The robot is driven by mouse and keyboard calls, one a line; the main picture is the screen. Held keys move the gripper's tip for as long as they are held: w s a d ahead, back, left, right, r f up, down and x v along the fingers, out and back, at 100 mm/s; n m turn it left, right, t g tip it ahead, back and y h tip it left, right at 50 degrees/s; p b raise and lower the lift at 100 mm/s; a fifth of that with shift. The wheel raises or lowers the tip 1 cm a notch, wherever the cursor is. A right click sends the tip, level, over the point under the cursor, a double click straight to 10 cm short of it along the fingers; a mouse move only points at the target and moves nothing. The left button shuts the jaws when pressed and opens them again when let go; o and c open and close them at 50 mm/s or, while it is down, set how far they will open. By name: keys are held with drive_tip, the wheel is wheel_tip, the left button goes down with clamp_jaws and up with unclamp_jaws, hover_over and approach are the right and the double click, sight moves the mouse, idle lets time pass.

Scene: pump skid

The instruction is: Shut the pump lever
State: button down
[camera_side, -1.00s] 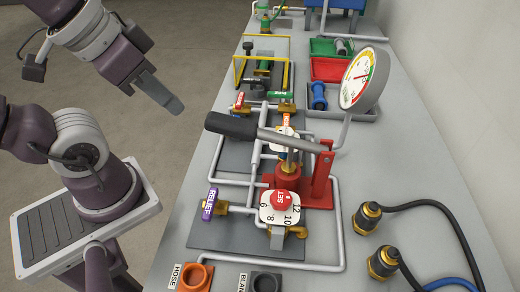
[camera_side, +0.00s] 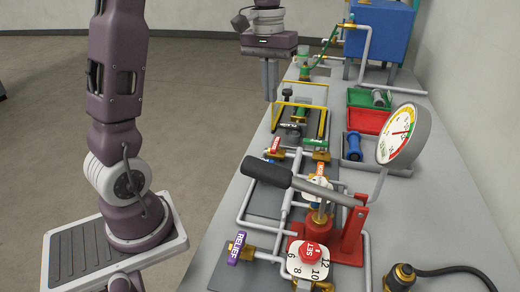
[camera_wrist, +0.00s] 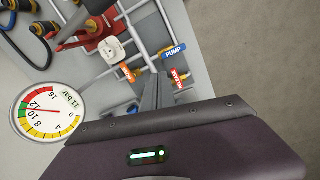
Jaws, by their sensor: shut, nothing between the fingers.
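In the wrist view a blue lever marked PUMP (camera_wrist: 173,50) sits on a brass valve in the grey pipework. I cannot pick it out in the side view, where the black grip of the long hand lever (camera_side: 267,172) probably covers it. My gripper (camera_side: 269,97) is shut and empty. It hangs fingers down, beyond the pipework and by the table's far left edge in the side view. In the wrist view its grey fingers (camera_wrist: 157,88) show below and left of the PUMP lever, apart from it as far as I can tell.
Close by are a red lever (camera_wrist: 178,78) and an orange lever (camera_wrist: 127,72). A green lever (camera_side: 316,143) and the purple RELIEF lever (camera_side: 238,247) are on other valves. A round gauge (camera_side: 403,135) stands up on the right.

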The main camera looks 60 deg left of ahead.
drive_tip(key=w+a+f+n+g+h, duration=0.1)
drive_tip(key=w+a+f, duration=0.3)
drive_tip(key=a+f, duration=0.6)
drive_tip(key=shift+w+n+g, duration=0.25)
drive_tip(key=shift+n+g, duration=0.35)
drive_tip(key=shift+n, duration=0.2)
drive_tip(key=x, duration=1)
drive_tip(key=shift+d, duration=0.1)
drive_tip(key=shift+s+d, duration=1.4)
drive_tip(key=shift+s, duration=0.05)
